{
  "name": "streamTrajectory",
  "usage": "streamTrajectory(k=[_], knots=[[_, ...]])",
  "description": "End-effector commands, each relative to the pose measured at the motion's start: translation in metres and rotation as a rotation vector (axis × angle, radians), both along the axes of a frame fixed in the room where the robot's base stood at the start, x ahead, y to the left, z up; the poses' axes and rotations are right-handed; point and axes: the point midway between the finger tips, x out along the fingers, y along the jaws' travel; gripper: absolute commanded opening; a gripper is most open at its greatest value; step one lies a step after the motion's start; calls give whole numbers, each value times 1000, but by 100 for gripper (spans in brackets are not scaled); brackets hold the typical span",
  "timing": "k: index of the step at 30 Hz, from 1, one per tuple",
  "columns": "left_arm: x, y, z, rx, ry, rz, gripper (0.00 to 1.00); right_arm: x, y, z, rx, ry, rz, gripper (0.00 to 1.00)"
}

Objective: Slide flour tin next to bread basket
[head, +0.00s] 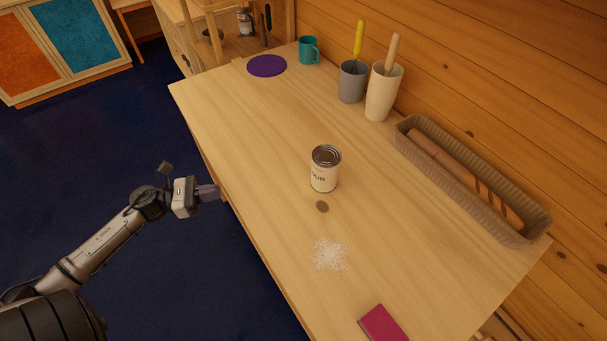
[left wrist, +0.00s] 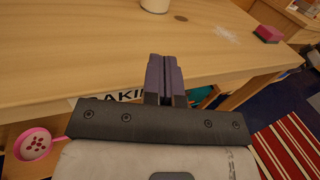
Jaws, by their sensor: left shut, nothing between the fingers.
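The flour tin (head: 325,170), a pale can with a dark metal top and dark lettering, stands upright in the middle of the table. The bread basket (head: 475,185) is a long woven basket holding a loaf, at the right along the log wall. My left gripper (head: 212,192) is at the table's left edge, apart from the tin, with its fingers shut and empty. In the left wrist view the shut fingers (left wrist: 165,75) point at the table, and the lower part of the tin (left wrist: 155,5) shows at the top edge. My right gripper is not in view.
White spilled powder (head: 330,255) lies in front of the tin, and a crimson block (head: 383,324) is at the near edge. Two utensil holders (head: 352,82), a teal mug (head: 308,50) and a purple disc (head: 267,66) stand at the back. The table between tin and basket is clear.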

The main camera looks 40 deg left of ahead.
Motion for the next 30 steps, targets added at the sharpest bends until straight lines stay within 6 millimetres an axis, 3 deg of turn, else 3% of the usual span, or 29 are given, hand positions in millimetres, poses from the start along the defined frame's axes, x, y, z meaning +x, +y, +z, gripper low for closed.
streamTrajectory(k=[8,30], knots=[[16,-11,2,44,-35,2,0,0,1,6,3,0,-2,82],[137,-98,5,40,-34,4,0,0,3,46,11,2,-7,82]])
